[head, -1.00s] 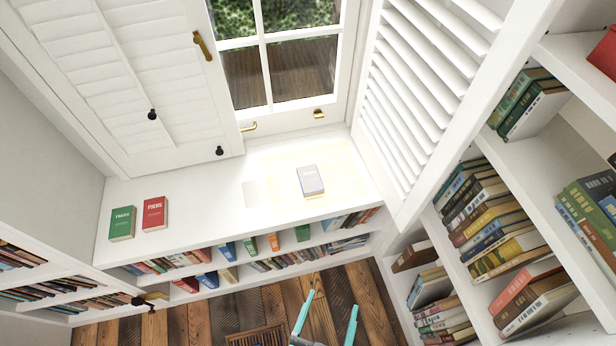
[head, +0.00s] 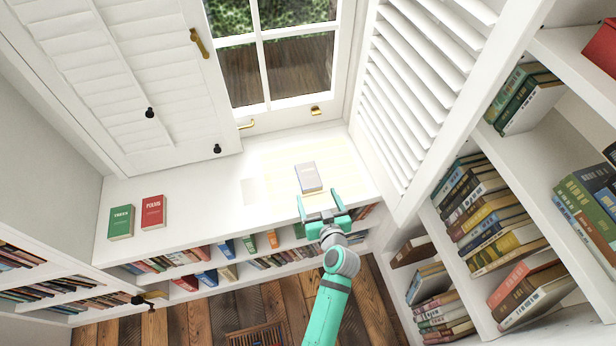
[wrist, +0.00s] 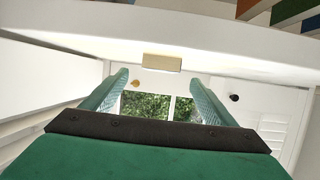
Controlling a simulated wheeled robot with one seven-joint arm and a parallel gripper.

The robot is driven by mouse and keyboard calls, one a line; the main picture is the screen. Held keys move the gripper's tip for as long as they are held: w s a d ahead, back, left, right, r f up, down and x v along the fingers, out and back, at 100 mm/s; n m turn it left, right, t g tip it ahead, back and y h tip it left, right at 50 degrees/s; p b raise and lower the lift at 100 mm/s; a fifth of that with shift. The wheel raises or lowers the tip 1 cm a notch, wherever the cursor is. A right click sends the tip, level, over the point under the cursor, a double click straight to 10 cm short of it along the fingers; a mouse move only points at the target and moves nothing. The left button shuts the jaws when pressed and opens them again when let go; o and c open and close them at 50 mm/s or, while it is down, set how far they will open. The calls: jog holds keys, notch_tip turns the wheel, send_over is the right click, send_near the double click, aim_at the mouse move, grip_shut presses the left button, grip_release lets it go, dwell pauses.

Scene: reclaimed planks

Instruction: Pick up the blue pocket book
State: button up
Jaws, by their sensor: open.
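The blue pocket book (head: 308,177) lies flat on the white window sill, in the sunlit patch on the right; its cover looks pale grey-blue. My gripper (head: 318,203) is open and empty at the sill's front edge, just in front of the book and not touching it. In the wrist view the picture is upside down, and the book's cream page edge (wrist: 162,62) shows beyond and between the two open fingers (wrist: 160,80). The book's cover is not visible there.
A green book (head: 121,223) and a red book (head: 153,212) lie on the left of the sill (head: 215,205). A louvred shutter (head: 400,100) stands close on the right. Shelves of books run below the sill. The middle of the sill is mostly clear.

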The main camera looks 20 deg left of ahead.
aim_at(309, 177)
jog(key=shift+w+r, duration=0.3)
jog(key=shift+w, duration=0.1)
jog(key=shift+w+a, duration=0.25)
jog(key=shift+w, duration=0.05)
jog(key=shift+n, duration=0.3)
jog(key=x, duration=0.4)
jog(key=shift+a, duration=0.6)
jog(key=shift+d+x, duration=0.1)
jog(key=shift+x, duration=1.4)
jog(key=shift+d+x, duration=0.15)
jog(key=shift+x, duration=1.35)
jog(key=shift+w, duration=0.15)
jog(key=c, duration=1.2)
